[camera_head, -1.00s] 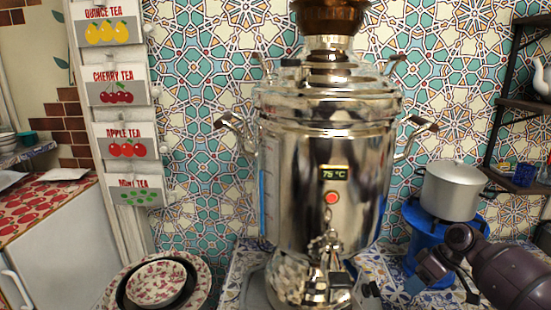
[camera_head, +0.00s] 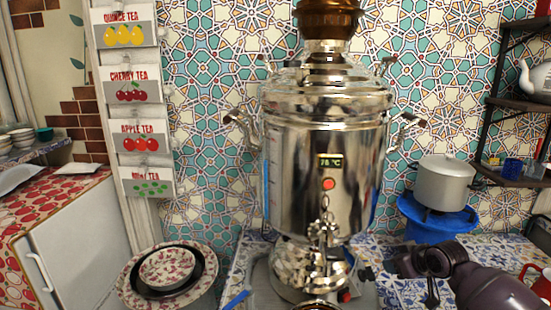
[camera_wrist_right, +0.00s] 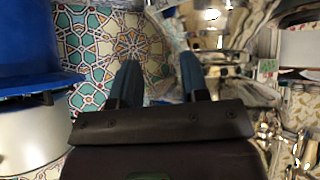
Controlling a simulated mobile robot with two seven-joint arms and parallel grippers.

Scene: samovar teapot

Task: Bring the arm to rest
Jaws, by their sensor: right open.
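My right arm comes in at the lower right of the head view, with its gripper (camera_head: 402,262) to the right of the samovar's base and below the blue stand. In the right wrist view the two blue-grey fingers (camera_wrist_right: 160,78) are apart with nothing between them. The large shiny samovar (camera_head: 322,180) stands in the middle of the head view; its display reads about 76 °C above a red button. Its polished metal shows at the right of the wrist view. My left gripper is out of view.
A grey pot (camera_head: 444,184) sits on a blue stand (camera_head: 436,220) behind my right gripper. A red mug (camera_head: 538,284) is at the right edge, beside my arm. Shelves (camera_head: 520,105) hang at the right. Patterned dishes (camera_head: 130,283) stand at the lower left.

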